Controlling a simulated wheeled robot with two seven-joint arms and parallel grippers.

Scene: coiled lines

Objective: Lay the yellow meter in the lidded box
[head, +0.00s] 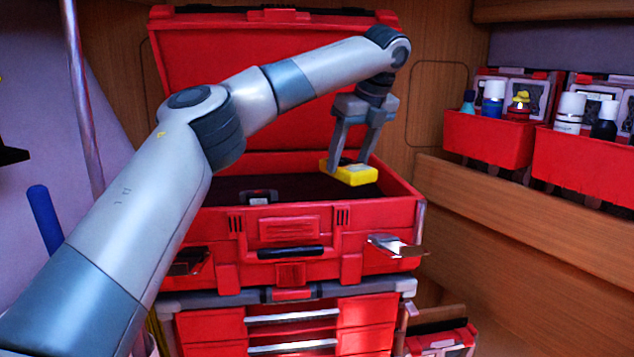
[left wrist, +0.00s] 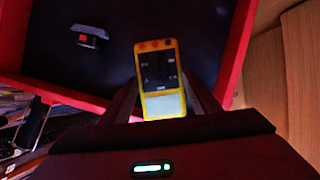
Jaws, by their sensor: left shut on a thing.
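The yellow meter (head: 355,174) is a small block with a dark screen. It also shows in the left wrist view (left wrist: 163,103), face toward the camera with red buttons along its top edge. My left gripper (head: 350,168) is shut on the meter and holds it over the right part of the red lidded box (head: 290,220). The box's lid stands open (head: 215,60) behind my arm. The box has a dark interior. Whether the meter touches the box floor cannot be told. My right gripper is not in view.
A small dark-and-grey item (head: 259,197) lies inside the box near its front wall. Red drawers (head: 291,325) stand below the box. Red bins (head: 487,138) with bottles sit on a wooden ledge at the right. The left part of the box looks mostly hidden by my arm.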

